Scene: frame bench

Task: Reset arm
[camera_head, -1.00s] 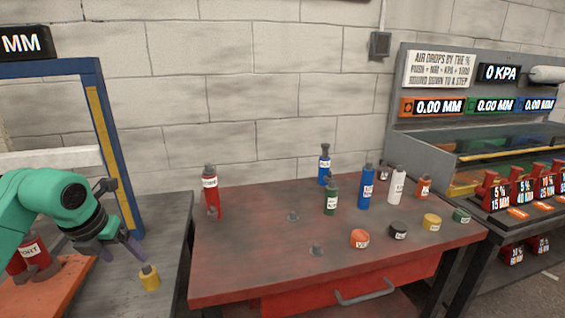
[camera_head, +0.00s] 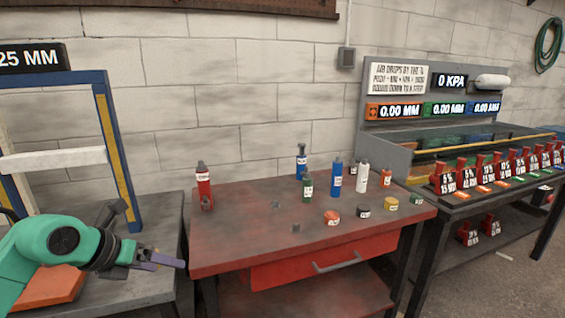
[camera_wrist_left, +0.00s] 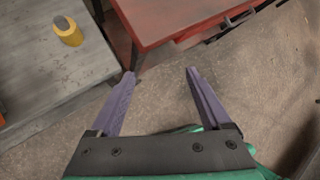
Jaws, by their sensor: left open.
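My left gripper (camera_head: 168,258) is at the right edge of the grey bench in the head view, its purple fingers pointing right toward the red table (camera_head: 225,262). In the left wrist view its two fingers (camera_wrist_left: 158,75) are spread apart with nothing between them, over bare floor. My green left arm (camera_head: 50,245) comes in from the left. My right gripper is in neither view.
A yellow-bodied object (camera_wrist_left: 67,32) stands on the grey bench (camera_wrist_left: 45,75). Several bottles, such as the red bottle (camera_head: 204,187) and blue bottle (camera_head: 336,179), stand on the red table. A blue frame (camera_head: 121,160) stands behind my arm. A rack (camera_head: 395,160) is at right.

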